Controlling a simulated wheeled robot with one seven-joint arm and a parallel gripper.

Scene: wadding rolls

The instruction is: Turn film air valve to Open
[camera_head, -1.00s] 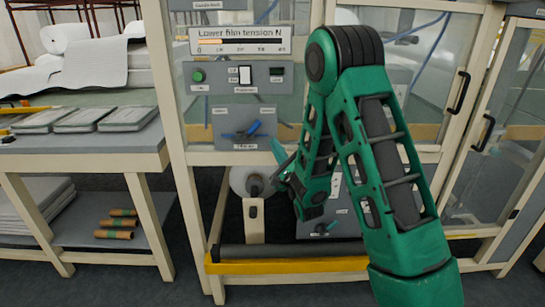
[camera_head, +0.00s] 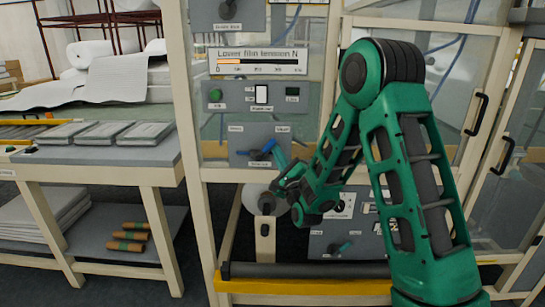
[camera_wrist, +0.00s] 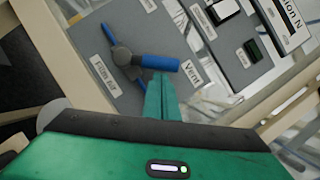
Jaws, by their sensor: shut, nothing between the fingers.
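The film air valve appears to be the blue lever handle (camera_head: 262,151) on a small grey panel (camera_head: 240,145), left of my arm. In the wrist view the blue handle (camera_wrist: 158,63) extends from a grey hub, with a thinner blue piece on its other side.
Above is a panel with a green button (camera_head: 215,95) and a white switch (camera_head: 261,94). A second grey panel with a green lever (camera_head: 340,247) is below, partly behind my arm. A yellow bar (camera_head: 300,286) crosses low in front. A table (camera_head: 110,175) stands at left.

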